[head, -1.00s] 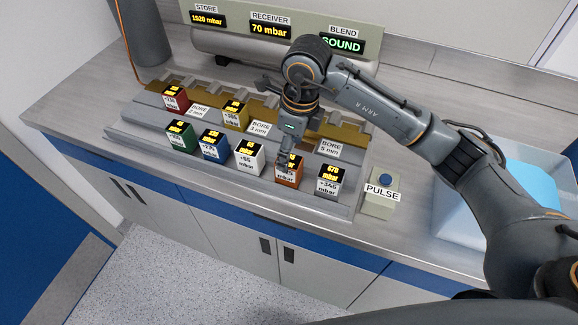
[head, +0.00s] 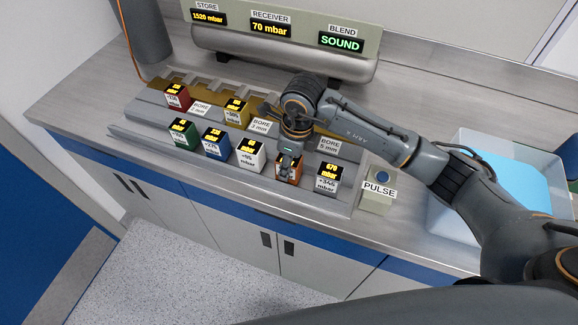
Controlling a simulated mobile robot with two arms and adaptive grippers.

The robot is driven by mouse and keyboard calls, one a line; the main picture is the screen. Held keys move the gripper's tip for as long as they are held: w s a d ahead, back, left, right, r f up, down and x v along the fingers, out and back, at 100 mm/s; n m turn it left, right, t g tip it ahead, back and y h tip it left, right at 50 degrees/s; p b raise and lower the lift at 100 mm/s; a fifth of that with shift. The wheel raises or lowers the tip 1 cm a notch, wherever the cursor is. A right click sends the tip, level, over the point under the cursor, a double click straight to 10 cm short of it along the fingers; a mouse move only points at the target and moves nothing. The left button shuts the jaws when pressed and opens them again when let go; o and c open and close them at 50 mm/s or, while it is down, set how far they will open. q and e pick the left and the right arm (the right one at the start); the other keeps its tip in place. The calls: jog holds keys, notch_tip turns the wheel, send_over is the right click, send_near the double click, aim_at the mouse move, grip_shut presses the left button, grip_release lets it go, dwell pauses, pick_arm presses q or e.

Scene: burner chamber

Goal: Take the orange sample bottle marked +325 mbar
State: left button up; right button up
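The orange sample bottle (head: 296,177) stands in the front row of the stepped rack (head: 165,143), between the white bottle marked +95 (head: 248,161) and the white bottle marked +345 mbar (head: 327,184). My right gripper (head: 287,172) points down over the orange bottle, with its fingers at the bottle's upper part. The gripper covers most of the bottle's top and label, so its marking cannot be read. Whether the fingers are closed on it cannot be told. My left gripper is not in view.
Green (head: 183,138) and blue (head: 214,146) bottles stand further left in the front row. Red (head: 176,101) and yellow (head: 236,114) bottles stand behind. A PULSE button box (head: 378,190) and a tray with a blue bottom (head: 500,172) are at right. The counter's front edge is clear.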

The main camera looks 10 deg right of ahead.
jog(key=c, duration=0.5)
jog(key=shift+c, duration=0.2)
jog(key=shift+r, duration=0.1)
